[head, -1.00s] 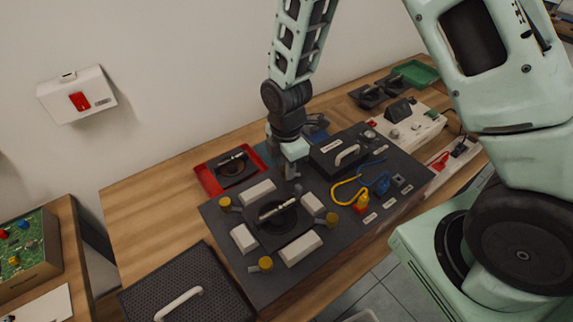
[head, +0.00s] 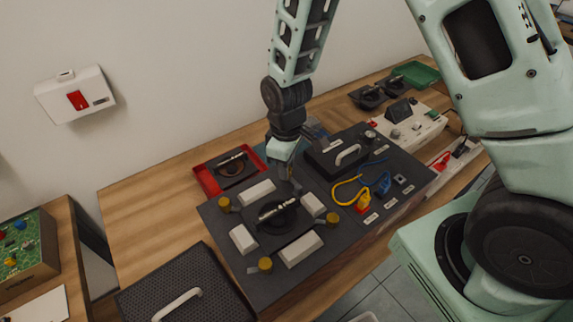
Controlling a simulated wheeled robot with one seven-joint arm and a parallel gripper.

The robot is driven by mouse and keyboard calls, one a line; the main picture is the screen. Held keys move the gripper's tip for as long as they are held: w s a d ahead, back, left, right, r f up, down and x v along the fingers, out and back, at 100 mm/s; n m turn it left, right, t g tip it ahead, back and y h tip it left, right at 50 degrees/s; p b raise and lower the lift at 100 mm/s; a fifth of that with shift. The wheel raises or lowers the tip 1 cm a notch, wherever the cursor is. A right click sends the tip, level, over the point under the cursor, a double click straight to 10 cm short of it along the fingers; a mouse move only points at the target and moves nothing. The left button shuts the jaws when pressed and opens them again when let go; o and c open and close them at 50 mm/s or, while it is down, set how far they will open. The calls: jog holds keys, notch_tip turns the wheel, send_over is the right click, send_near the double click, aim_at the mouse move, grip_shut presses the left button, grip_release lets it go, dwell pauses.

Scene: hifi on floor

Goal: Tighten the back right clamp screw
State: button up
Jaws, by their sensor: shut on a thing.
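A dark fixture plate (head: 226,262) on the bench has light clamp blocks around a round dark part (head: 278,217) with a pale bar across it. Brass-coloured clamp screws show at back left (head: 225,204), front right (head: 333,219) and front left (head: 265,264). My gripper (head: 290,187) points down at the back right corner of the clamp group, shut. The back right clamp screw is hidden by the gripper, whose jaws are closed around its place. How far that screw is turned cannot be seen.
A dark block with a grey handle (head: 348,154) stands close right of my gripper. Yellow and blue cables (head: 347,187) lie beyond the clamps. A red tray (head: 207,181) sits behind left. A perforated lid (head: 160,275) is at front left. Bare wood (head: 145,215) lies at left.

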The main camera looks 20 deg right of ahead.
jog(key=m, duration=0.5)
jog(key=shift+m, duration=0.3)
jog(key=shift+m+p, duration=0.45)
jog(key=shift+m, duration=1.75)
jog(key=shift+w, duration=0.1)
jog(key=o, duration=1)
notch_tip(320, 180, up, 18)
jog(key=shift+f+b, duration=0.25)
jog(key=shift+b, duration=0.55)
